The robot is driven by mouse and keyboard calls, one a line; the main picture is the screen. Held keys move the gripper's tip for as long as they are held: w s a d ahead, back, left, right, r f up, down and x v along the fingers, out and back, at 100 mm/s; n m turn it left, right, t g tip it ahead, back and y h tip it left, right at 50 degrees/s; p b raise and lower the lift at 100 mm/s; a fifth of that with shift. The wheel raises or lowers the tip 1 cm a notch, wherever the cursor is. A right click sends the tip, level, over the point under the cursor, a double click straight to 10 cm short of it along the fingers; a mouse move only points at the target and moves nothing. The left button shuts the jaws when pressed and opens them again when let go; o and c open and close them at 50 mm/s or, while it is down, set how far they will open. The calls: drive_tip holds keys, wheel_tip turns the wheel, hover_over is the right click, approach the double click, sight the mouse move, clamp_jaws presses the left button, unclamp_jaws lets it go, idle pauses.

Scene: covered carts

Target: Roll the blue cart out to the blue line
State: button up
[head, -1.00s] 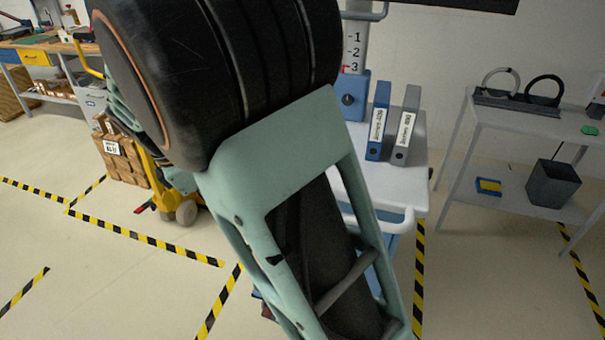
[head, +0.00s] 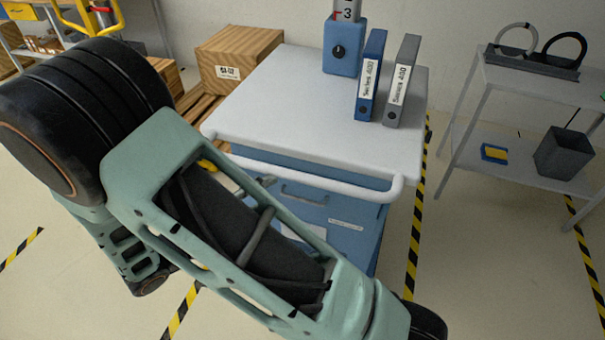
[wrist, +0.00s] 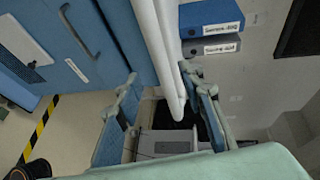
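The blue cart (head: 345,228) has a white top (head: 290,100) and a white bar handle (head: 300,172) along its near edge. My arm crosses in front of its lower left part in the head view. In the wrist view the white handle (wrist: 152,35) runs down between the two fingers of my gripper (wrist: 160,76), which are apart. I cannot tell that either finger touches the handle. The gripper itself is hidden in the head view. No blue line shows in either view.
A blue binder (head: 371,75) and a grey binder (head: 402,80) stand on the cart top beside a blue device (head: 342,48). Wooden crates (head: 236,58) are behind left. A grey shelf (head: 530,165) stands right. Black-and-yellow floor tape (head: 416,230) runs along the cart's right side.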

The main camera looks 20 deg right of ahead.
sight(291, 178)
drive_tip(key=x, duration=1)
drive_tip(key=shift+c, duration=0.7)
clamp_jaws()
